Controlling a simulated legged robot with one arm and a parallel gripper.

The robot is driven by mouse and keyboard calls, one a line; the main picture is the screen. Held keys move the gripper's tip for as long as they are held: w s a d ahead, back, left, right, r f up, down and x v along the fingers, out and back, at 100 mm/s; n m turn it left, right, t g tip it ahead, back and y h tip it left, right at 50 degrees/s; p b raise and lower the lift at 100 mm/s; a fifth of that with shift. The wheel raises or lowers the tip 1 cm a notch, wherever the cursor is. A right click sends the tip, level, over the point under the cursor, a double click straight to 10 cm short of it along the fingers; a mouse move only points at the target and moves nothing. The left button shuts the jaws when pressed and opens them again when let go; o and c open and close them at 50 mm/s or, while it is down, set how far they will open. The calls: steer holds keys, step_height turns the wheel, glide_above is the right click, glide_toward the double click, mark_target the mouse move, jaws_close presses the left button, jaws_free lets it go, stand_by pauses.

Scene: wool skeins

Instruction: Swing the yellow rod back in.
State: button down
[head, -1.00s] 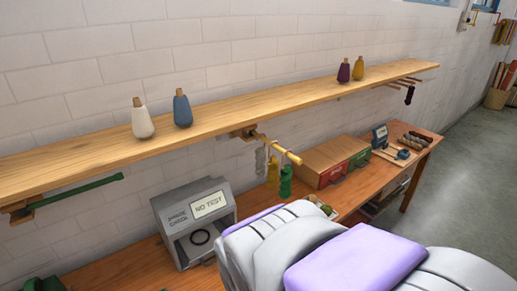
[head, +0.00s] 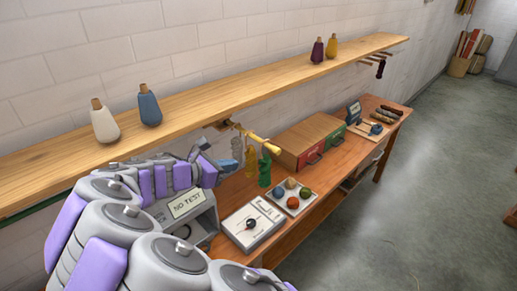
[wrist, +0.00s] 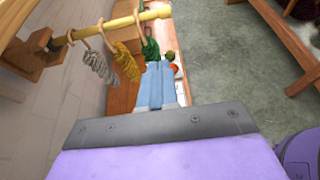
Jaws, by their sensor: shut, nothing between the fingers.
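The yellow rod (head: 258,139) sticks out from a wooden bracket under the shelf, angled away from the wall. It also shows across the top left of the wrist view (wrist: 118,23). Grey (wrist: 95,62), yellow (wrist: 125,62) and green (wrist: 150,46) skeins hang from it on rings. My gripper (head: 247,156) is beside the rod, below its level, close to the skeins in the head view. Its blue fingers are together and empty in the wrist view (wrist: 157,72), just below the green skein in the picture. Whether they touch a skein I cannot tell.
The long wooden shelf (head: 200,113) carries white, blue, purple and yellow cones. On the bench below are a grey "NO TEST" box (head: 189,206), a dial device (head: 253,224), a tray of balls (head: 291,193) and a wooden cabinet (head: 307,137).

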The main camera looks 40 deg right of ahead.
steer(key=r+b+x, duration=0.2)
steer(key=b+x, duration=0.1)
steer(key=x, duration=1)
steer(key=shift+w+d+n, duration=0.3)
steer(key=shift+w+d, duration=0.05)
steer(key=shift+d, duration=0.35)
